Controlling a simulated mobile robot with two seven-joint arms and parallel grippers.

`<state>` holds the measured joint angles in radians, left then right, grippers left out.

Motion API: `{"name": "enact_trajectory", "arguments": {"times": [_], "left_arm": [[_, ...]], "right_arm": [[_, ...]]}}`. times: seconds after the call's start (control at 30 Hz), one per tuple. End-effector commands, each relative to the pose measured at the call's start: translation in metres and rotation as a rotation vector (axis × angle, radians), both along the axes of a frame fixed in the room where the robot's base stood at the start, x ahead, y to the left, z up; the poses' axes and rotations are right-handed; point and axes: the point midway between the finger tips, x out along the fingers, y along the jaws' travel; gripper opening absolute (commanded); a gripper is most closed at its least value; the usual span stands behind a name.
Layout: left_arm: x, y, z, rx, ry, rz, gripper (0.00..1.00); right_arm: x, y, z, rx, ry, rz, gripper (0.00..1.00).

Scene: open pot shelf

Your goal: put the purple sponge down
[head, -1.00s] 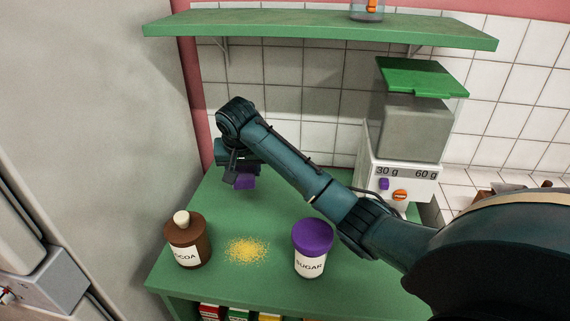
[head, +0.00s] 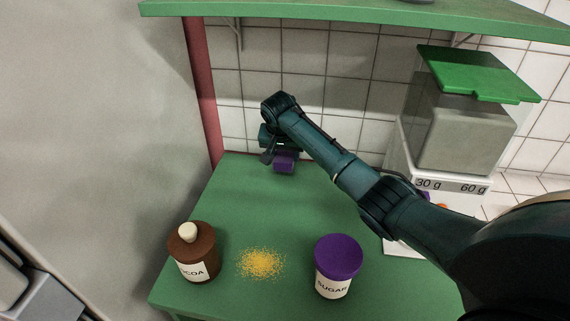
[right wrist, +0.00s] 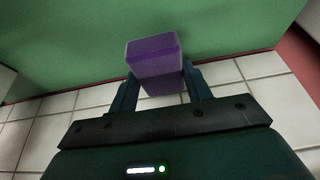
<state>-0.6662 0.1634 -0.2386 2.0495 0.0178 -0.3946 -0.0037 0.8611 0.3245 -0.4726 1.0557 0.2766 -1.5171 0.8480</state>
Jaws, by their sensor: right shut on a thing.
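The purple sponge (head: 284,163) is in my right gripper (head: 279,152), near the back of the green table. In the right wrist view the sponge (right wrist: 154,60) sits between the two fingers of the gripper (right wrist: 158,88), which are shut on it. The green surface shows beyond the sponge; I cannot tell whether the two touch. My left gripper does not show in either view.
A brown cocoa jar (head: 193,254), a patch of yellow crumbs (head: 261,263) and a purple-lidded sugar jar (head: 337,267) are along the front of the green table (head: 225,210). A dispenser with a green lid (head: 478,73) stands at right. A green shelf (head: 340,12) hangs above. The table's back left is clear.

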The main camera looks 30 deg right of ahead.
Motion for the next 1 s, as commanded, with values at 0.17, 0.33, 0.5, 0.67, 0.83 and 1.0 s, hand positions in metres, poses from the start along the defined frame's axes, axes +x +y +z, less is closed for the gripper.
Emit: {"name": "enact_trajectory", "arguments": {"times": [0.17,0.33,0.5,0.67,0.83,1.0], "left_arm": [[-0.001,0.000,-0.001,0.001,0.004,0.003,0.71],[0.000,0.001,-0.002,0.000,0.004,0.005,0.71],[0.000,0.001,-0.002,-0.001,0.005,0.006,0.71],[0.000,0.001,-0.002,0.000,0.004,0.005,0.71],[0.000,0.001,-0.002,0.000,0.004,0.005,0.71],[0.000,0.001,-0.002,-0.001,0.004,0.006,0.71]], "right_arm": [[-0.001,0.000,-0.024,-0.001,0.003,0.000,0.24],[-0.001,0.000,-0.039,0.000,0.002,0.001,0.24],[0.000,0.000,-0.039,0.000,0.000,0.001,0.24],[0.000,0.000,-0.042,0.000,0.000,0.001,0.24],[0.000,0.000,-0.042,0.000,0.000,0.001,0.59],[0.000,0.000,-0.042,0.000,0.000,0.001,0.71]]}}
